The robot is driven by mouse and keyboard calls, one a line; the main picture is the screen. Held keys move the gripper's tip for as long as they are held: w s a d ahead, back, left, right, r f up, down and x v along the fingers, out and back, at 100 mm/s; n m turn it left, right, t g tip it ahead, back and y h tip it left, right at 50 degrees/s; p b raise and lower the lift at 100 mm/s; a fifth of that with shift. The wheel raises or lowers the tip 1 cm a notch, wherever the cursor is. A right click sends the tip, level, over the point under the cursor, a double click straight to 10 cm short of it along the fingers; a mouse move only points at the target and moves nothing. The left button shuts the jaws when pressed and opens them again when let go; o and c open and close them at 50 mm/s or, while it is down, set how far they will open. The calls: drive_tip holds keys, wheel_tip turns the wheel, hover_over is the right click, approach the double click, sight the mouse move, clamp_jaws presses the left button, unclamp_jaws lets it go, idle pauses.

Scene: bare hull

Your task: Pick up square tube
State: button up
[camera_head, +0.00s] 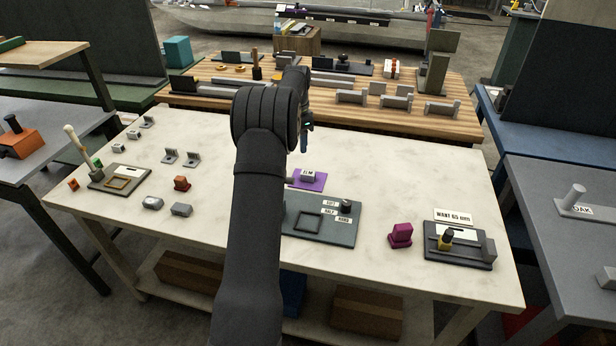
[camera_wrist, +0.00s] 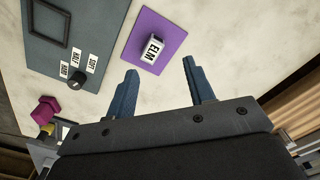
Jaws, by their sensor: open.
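My gripper (camera_wrist: 160,69) is open and empty. In the wrist view its fingertips lie just below the purple mat, apart from the labelled piece. My arm hides part of the table.
A dark tray (camera_head: 340,231) with a square frame, labels and a black knob lies near the mat. A magenta block (camera_head: 400,236) and a dark fixture (camera_head: 470,260) are to the right. A wooden table (camera_head: 330,112) with several grey parts stands behind.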

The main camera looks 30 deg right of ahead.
drive_tip(key=o, duration=0.5)
drive_tip(key=n+t+h, duration=0.3)
drive_tip(key=n, duration=0.6)
approach(308, 173)
drive_tip(key=x, duration=0.9)
drive_tip(key=shift+f, duration=0.1)
